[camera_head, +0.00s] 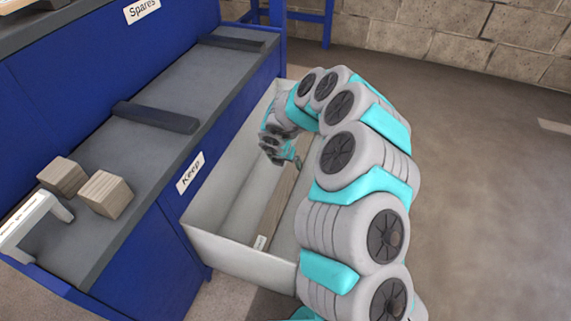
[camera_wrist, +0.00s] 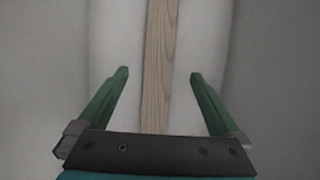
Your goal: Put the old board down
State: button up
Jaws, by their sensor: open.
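A long wooden board (camera_head: 276,207) lies in the white bin (camera_head: 233,256), running along its length, with a small pale label at its near end. My gripper (camera_head: 285,150) is low inside or just over the bin, above the far part of the board. In the wrist view the board (camera_wrist: 159,65) passes between the two green fingers of my gripper (camera_wrist: 158,75), with a gap on both sides. The fingers are open and touch nothing. My arm hides the right side of the bin and part of the board.
Left of the bin stands a blue bench with a grey shelf (camera_head: 172,92) labelled "Keep" (camera_head: 190,173). Two wooden blocks (camera_head: 106,194), a white bracket (camera_head: 36,218) and dark bars (camera_head: 155,117) are on it. A "Spares" label (camera_head: 141,10) is above. The floor (camera_head: 480,190) at right is clear.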

jog(key=v, duration=1.1)
jog(key=shift+r+p, duration=0.25)
jog(key=shift+p, duration=0.05)
jog(key=shift+s, duration=0.2)
